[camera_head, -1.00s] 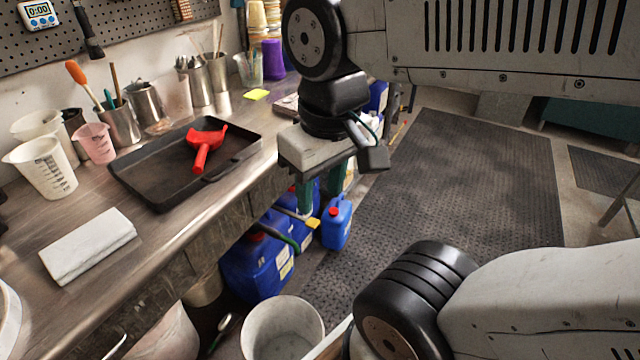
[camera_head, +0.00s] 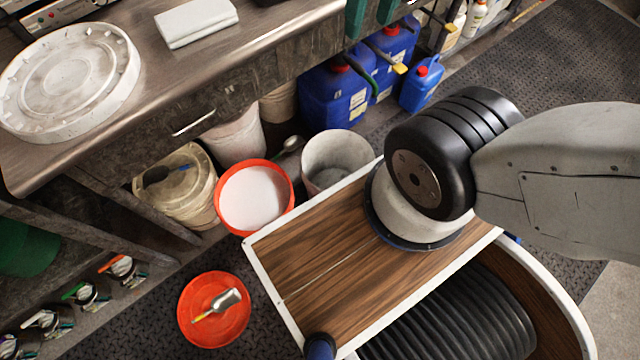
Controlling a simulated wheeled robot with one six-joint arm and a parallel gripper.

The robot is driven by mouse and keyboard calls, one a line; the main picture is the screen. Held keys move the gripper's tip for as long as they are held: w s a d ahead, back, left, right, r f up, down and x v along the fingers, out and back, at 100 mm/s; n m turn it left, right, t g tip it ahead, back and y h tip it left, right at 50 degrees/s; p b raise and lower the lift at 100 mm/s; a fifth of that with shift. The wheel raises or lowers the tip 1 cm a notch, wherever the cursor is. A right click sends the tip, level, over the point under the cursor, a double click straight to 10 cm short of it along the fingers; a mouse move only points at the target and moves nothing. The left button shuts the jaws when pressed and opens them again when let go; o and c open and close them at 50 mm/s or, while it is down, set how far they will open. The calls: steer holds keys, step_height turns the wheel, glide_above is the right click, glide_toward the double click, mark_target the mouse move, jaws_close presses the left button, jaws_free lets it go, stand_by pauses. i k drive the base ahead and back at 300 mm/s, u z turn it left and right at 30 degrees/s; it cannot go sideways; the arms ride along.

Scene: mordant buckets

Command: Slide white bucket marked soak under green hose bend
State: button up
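Several pale buckets stand on the floor by the bench, with no "soak" marking readable. One is an open, empty-looking whitish bucket (camera_head: 338,160); another is a white bucket (camera_head: 235,137) partly under the bench. A third bucket (camera_head: 255,196) has an orange rim and holds white powder. A short green curved tube (camera_head: 362,76) shows at a blue jug; I cannot tell whether it is the hose bend.
A lidded bucket (camera_head: 178,187) stands under the bench (camera_head: 200,82). An orange lid (camera_head: 213,330) with a metal scoop (camera_head: 226,299) lies on the floor. Blue jugs (camera_head: 333,95) stand at the back. A white round lid (camera_head: 70,80) rests on the bench. Dark matting (camera_head: 560,50) at upper right is clear.

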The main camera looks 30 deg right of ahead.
mark_target(331, 156)
steer(key=u, duration=0.1)
steer(key=k, duration=0.65)
steer(key=z, duration=2.5)
steer(key=i, duration=0.7)
steer(key=u, duration=2.2)
steer(key=i, duration=0.5)
steer(key=z, duration=0.05)
